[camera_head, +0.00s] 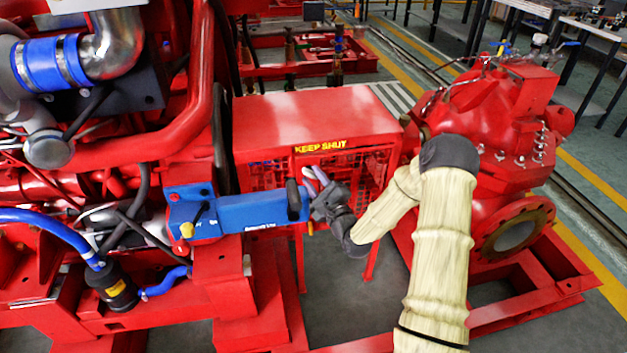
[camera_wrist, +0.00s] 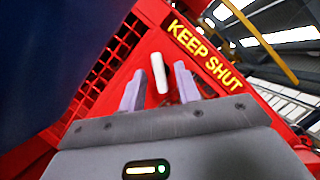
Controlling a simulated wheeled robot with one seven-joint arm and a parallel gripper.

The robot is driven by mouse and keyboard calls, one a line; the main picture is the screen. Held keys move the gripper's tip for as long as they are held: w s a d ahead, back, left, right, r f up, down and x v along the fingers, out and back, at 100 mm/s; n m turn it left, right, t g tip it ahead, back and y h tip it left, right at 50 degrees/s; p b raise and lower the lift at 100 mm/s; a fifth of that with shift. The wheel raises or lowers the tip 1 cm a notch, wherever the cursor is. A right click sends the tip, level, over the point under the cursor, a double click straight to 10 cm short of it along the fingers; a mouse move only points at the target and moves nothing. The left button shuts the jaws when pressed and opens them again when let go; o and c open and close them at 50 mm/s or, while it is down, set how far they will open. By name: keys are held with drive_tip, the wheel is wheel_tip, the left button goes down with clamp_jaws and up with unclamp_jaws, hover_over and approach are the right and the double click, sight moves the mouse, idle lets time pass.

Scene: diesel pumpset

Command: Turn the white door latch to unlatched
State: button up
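The white door latch (camera_wrist: 159,74) is a small white bar, standing nearly upright with a slight tilt in the wrist view. It is on the red mesh guard door (camera_wrist: 146,50), below and left of the yellow KEEP SHUT lettering. My gripper (camera_wrist: 160,71) is open, its two pale lilac fingers on either side of the latch in the picture, with a gap on each side. I cannot tell whether the fingertips reach past the latch. In the head view my gripper (camera_head: 314,178) is in front of the guard door, and I cannot make out the latch there.
A blue control box (camera_head: 250,212) with a dark end stands just left of my gripper. The red engine (camera_head: 130,150) fills the left. A red pump (camera_head: 500,130) stands right of my arm. Red base rails run along the floor.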

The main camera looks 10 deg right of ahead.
drive_tip(key=shift+w+a, duration=0.1)
drive_tip(key=shift+w, duration=0.15)
clamp_jaws()
drive_tip(key=shift+r+n+p, duration=0.15)
drive_tip(key=shift+n+p, duration=0.15)
drive_tip(key=shift+n, duration=0.1)
drive_tip(key=n+g+p, duration=0.1)
drive_tip(key=n+p, duration=0.1)
drive_tip(key=n, duration=0.1)
drive_tip(key=shift+r+y, duration=0.2)
drive_tip(key=shift+y, duration=0.1)
drive_tip(key=shift+n+g+p, duration=1)
drive_tip(key=shift+n+p, duration=0.3)
drive_tip(key=shift+n, duration=0.7)
